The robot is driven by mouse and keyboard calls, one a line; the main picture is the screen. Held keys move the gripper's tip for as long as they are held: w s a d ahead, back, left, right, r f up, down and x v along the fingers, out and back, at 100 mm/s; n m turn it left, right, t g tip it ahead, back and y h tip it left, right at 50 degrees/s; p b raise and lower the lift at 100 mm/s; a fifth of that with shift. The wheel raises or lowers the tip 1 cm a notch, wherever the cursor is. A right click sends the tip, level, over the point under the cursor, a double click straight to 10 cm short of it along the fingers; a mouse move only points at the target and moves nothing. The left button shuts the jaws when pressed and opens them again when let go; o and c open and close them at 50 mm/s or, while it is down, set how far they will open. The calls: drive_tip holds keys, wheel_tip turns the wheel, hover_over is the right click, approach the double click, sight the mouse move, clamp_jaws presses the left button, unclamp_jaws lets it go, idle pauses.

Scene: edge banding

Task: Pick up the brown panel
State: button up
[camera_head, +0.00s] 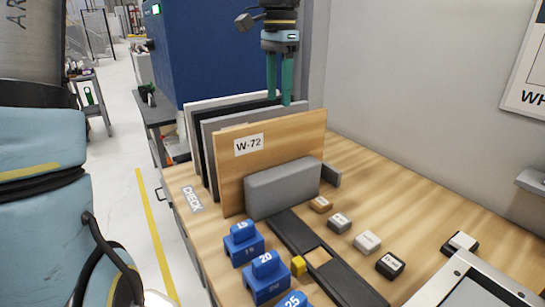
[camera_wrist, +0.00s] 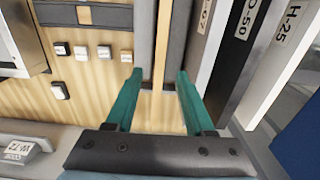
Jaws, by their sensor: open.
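The brown panel (camera_head: 285,145) is a wood-grained board labelled W-72. It stands upright on the wooden table, in front of the other panels in the head view. A grey block (camera_head: 283,187) stands against its near face. In the wrist view it shows nearly edge-on as a narrow brown strip (camera_wrist: 160,45) between two grey blocks. My gripper (camera_head: 279,100) points down above the panels, its teal fingers spread apart and empty. In the wrist view my gripper's fingertips (camera_wrist: 158,75) lie on either side of the strip. Their exact height above the panel's top edge is hard to tell.
A grey panel (camera_head: 207,128), a black panel (camera_head: 196,130) and a white panel (camera_head: 187,115) stand close behind. Blue numbered blocks (camera_head: 266,275), small labelled blocks and a dark rail (camera_head: 325,262) lie in front.

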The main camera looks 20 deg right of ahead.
sight(277, 119)
wheel_tip(277, 119, down, 4)
drive_tip(key=shift+f+p, duration=0.1)
drive_tip(key=shift+p, duration=0.2)
drive_tip(key=shift+s+a+f+p, duration=0.15)
drive_tip(key=shift+f+p, duration=0.3)
drive_tip(key=shift+f, duration=0.85)
drive_tip(key=shift+w+a+f+p, duration=0.15)
drive_tip(key=shift+f+p, duration=0.3)
drive_tip(key=shift+f, duration=0.85)
drive_tip(key=shift+s, duration=0.1)
clamp_jaws()
drive_tip(key=shift+r, duration=0.1)
